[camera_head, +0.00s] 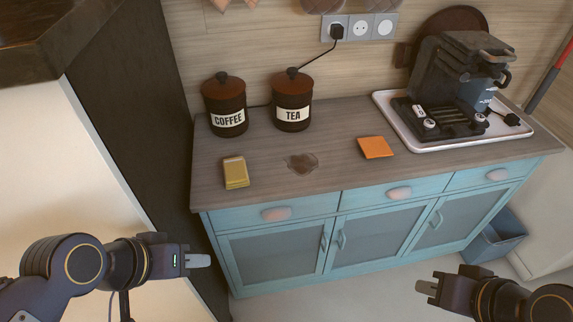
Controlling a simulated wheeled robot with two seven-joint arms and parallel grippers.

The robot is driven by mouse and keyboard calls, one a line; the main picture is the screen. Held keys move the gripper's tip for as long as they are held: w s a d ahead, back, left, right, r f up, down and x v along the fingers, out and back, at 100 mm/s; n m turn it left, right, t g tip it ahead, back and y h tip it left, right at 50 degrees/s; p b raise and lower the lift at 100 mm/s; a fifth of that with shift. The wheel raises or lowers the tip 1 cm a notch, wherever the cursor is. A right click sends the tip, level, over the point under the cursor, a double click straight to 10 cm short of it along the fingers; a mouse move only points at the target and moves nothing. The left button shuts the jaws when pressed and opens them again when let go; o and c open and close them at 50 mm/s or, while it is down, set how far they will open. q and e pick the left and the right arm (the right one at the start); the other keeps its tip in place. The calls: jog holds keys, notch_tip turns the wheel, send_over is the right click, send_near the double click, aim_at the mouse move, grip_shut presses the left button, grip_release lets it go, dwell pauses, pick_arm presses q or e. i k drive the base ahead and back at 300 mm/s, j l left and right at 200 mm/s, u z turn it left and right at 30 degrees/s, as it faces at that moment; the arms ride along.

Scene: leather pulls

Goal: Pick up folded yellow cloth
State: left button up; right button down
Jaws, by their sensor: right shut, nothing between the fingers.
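The folded yellow cloth (236,173) lies on the countertop near its front left edge, below the coffee canister. My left gripper (207,260) is in front of the cabinet's left side, lower in the picture than the cloth and apart from it. Its fingers appear as one grey block, so I cannot tell whether it is open or shut. My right gripper (420,287) is at the lower right, in front of the cabinet and far from the cloth. It is shut and empty.
The wooden countertop (335,180) also bears a brown spill (302,163), an orange square (376,147), a coffee canister (225,105), a tea canister (292,102) and a coffee machine (460,75) on a white tray (437,146). A dark tall panel (130,110) stands left of the counter.

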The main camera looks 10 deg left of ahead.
aim_at(235, 171)
jog(key=k+l+u, duration=0.15)
jog(key=i+l+u, duration=0.25)
jog(key=l, duration=0.4)
jog(key=i+l+u, duration=0.1)
jog(key=i+l, duration=0.15)
jog(key=l, duration=0.15)
jog(key=i+l+u, duration=0.15)
jog(key=l, duration=0.2)
jog(key=i+l+u, duration=0.1)
jog(key=l, duration=0.3)
